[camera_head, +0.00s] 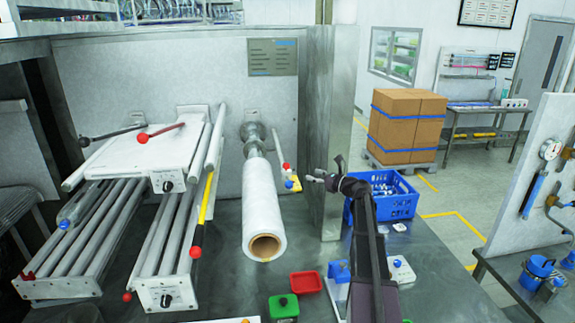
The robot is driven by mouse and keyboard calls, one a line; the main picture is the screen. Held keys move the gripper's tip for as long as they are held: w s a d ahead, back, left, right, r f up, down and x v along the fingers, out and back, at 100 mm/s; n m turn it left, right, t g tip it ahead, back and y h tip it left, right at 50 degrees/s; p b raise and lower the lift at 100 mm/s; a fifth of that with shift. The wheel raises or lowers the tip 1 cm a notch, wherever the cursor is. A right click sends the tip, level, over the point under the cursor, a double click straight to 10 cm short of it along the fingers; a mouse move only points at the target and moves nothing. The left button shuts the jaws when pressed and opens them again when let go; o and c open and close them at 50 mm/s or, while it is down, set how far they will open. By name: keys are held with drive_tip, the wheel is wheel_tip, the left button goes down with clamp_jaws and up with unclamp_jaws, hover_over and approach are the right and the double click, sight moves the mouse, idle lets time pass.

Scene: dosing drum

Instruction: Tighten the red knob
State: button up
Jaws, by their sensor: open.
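Several red knobs or ball ends show in the head view, and I cannot tell which one the task means. One small red knob (286,166) is on a fitting beside the white roll (262,205), just above a blue knob (289,184). A red-tipped lever (160,131) lies on top of the white roller unit. A red ball (195,252) ends the yellow-and-black bar. My gripper (318,175) is open, to the right of the small red knob and apart from it. No contact shows. Its fingertips are small and partly unclear.
A blue crate (393,197) stands right behind my arm. A steel post (328,120) rises behind my gripper. The roll hangs over the grey table.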

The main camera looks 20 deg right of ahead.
sight(286, 164)
drive_tip(key=shift+s+d+r, duration=0.1)
drive_tip(key=shift+s+d, duration=0.05)
drive_tip(key=x, duration=1.3)
drive_tip(key=shift+w, duration=0.4)
clamp_jaws()
